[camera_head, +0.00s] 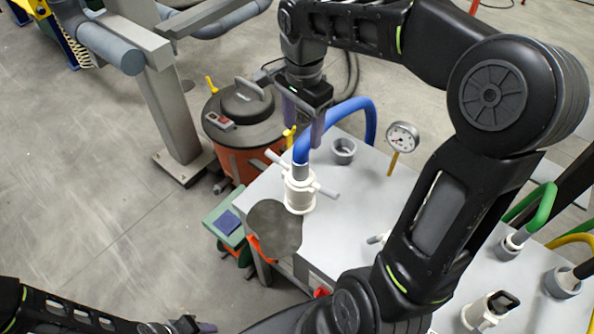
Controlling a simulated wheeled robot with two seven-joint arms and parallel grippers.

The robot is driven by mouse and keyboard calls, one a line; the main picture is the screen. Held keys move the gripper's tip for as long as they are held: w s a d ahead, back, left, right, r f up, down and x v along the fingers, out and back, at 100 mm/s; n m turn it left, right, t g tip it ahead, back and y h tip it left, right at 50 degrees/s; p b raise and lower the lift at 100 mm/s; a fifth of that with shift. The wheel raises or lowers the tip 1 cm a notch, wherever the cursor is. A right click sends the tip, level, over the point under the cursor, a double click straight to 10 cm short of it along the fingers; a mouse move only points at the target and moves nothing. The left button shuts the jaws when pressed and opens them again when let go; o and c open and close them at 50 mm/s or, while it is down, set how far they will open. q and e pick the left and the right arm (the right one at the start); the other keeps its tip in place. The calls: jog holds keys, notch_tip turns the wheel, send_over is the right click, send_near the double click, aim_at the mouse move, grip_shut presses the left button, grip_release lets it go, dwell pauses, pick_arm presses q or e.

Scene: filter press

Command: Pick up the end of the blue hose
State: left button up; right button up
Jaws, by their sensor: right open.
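The blue hose (347,107) arches over the grey table top. Its near end goes down through a grey sleeve into a white coupling (299,190) with side handles. Its far side bends down behind the table's back edge. My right gripper (304,120) is open, above and beside the hose near that coupled end, with one finger overlapping the hose in the picture. Whether they touch is unclear. My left gripper (190,326) is at the bottom edge, partly cut off, far from the hose.
A pressure gauge (402,136) and a grey socket (343,150) stand near the hose. An orange vacuum drum (240,128) is left of the table (365,196). A green hose (538,208) is at the right. Open floor lies at left.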

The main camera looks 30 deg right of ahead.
aim_at(301, 143)
notch_tip(301, 143, down, 4)
jog(key=b, duration=0.3)
jog(key=shift+w+f, duration=0.15)
jog(key=shift+f, duration=0.05)
jog(key=shift+f, duration=1.25)
jog(key=shift+f, duration=0.1)
notch_tip(301, 143, down, 5)
jog(key=shift+f+p, duration=0.1)
jog(key=shift+p, duration=0.35)
jog(key=shift+c, duration=0.4)
